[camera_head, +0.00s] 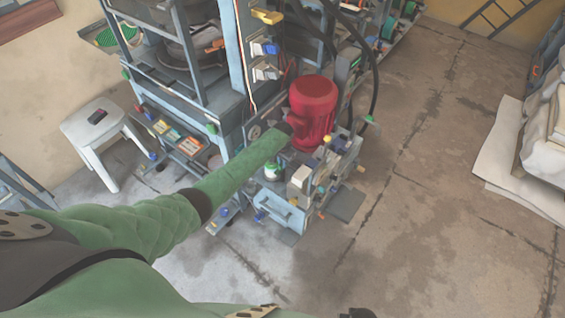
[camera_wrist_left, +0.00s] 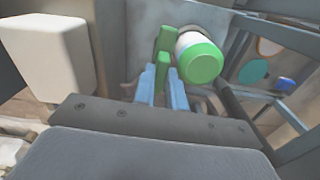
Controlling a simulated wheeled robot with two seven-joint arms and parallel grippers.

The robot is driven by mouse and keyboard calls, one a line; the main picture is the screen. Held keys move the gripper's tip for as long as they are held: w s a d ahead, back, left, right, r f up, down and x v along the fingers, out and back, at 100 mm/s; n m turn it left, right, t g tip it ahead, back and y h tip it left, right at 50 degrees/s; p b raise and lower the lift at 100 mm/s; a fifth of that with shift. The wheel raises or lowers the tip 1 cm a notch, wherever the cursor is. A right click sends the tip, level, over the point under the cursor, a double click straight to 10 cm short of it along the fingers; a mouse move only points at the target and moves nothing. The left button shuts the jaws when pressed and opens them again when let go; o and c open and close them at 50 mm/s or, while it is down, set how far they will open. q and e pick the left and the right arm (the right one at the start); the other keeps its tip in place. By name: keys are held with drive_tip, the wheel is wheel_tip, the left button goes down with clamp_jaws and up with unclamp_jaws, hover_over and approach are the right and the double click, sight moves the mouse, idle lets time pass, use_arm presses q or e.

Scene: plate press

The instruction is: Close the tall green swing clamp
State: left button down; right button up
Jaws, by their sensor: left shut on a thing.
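The green clamp part (camera_wrist_left: 164,45) stands upright in the left wrist view. My left gripper (camera_wrist_left: 162,78) is shut on it, with its two light blue fingers on either side of its lower end. In the head view my left arm reaches to the machine, and the left gripper (camera_head: 286,128) is small and dark beside the red motor. The clamp cannot be made out there, and its swing angle is unclear. A dark end, seemingly my right gripper (camera_head: 358,313), just shows at the bottom edge; its fingers cannot be made out.
A white cylinder with a green cap (camera_wrist_left: 203,60) is close beside the clamp. The red motor (camera_head: 313,112) and black hoses (camera_head: 376,75) crowd the machine (camera_head: 190,80). A white stool (camera_head: 97,128) stands left. A sheet-covered stack (camera_head: 530,150) is at right; the floor between is clear.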

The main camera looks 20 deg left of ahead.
use_arm(q)
drive_tip(key=shift+m, duration=1.1)
drive_tip(key=m, duration=0.3)
drive_tip(key=shift+m, duration=0.3)
drive_tip(key=m+b, duration=0.1)
drive_tip(key=m, duration=0.1)
drive_tip(key=shift+f+m, duration=0.1)
drive_tip(key=shift+m, duration=0.7)
drive_tip(key=m+b, duration=0.2)
drive_tip(key=m, duration=0.4)
drive_tip(key=shift+m+b, duration=0.35)
drive_tip(key=shift+m, duration=0.65)
use_arm(e)
drive_tip(key=w+a+r, duration=0.2)
drive_tip(key=w+r, duration=0.1)
drive_tip(key=r, duration=1.1)
drive_tip(key=shift+w, duration=0.1)
use_arm(q)
drive_tip(key=c, duration=1.4)
unclamp_jaws()
drive_tip(key=shift+c, duration=0.2)
